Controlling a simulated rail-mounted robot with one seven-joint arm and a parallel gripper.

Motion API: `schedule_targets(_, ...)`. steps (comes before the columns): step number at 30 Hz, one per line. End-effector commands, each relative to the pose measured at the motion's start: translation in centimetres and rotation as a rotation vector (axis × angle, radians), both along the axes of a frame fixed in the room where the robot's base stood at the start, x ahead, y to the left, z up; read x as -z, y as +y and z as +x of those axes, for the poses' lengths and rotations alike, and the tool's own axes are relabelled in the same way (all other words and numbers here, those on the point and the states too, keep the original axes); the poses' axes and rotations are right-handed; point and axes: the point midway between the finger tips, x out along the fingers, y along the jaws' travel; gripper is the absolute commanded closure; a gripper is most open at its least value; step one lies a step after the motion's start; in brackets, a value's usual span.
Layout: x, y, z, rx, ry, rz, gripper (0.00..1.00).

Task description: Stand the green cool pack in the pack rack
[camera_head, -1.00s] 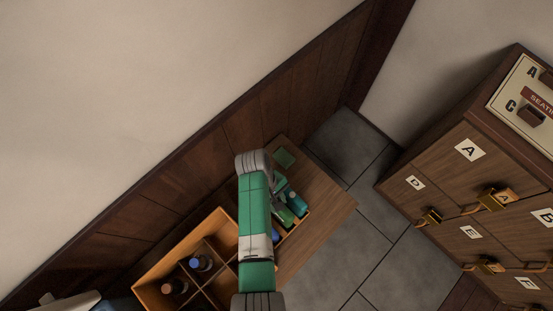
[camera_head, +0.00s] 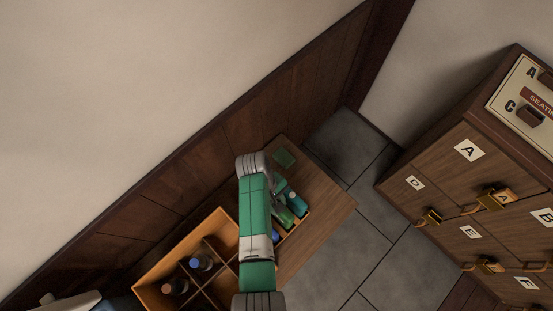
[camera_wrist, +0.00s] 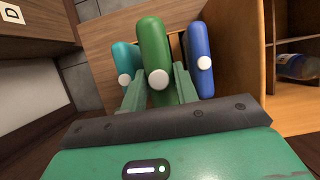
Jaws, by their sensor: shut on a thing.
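The green cool pack (camera_wrist: 154,45) with a white round cap is upright in the wrist view, between the two fingers of my gripper (camera_wrist: 160,75). My gripper is shut on it. A teal pack (camera_wrist: 125,57) stands on its left and a blue pack (camera_wrist: 199,55) on its right, both close beside it. In the head view the green pack (camera_head: 284,217) shows partly beside my arm, between the teal pack (camera_head: 297,203) and the blue pack (camera_head: 275,236). The pack rack is mostly hidden, so I cannot tell how deep the green pack sits.
A wooden crate (camera_head: 221,214) with dividers holds dark bottles (camera_head: 201,262) left of the packs. The wooden bench (camera_head: 325,206) is bare to their right, with a dark green square (camera_head: 284,159) near the wall. A lettered drawer cabinet (camera_head: 459,185) stands at right across the tiled floor.

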Motion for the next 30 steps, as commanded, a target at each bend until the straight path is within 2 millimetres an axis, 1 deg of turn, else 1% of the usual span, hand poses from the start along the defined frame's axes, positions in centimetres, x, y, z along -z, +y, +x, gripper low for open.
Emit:
schedule_targets(14, 0.2, 0.0, 0.1, 0.001, -0.002, 0.0, 1.0)
schedule_targets(27, 1.7, 0.0, 0.1, 0.001, -0.002, 0.0, 1.0)
schedule_targets(30, 1.7, 0.0, 0.1, 0.001, -0.002, 0.0, 1.0)
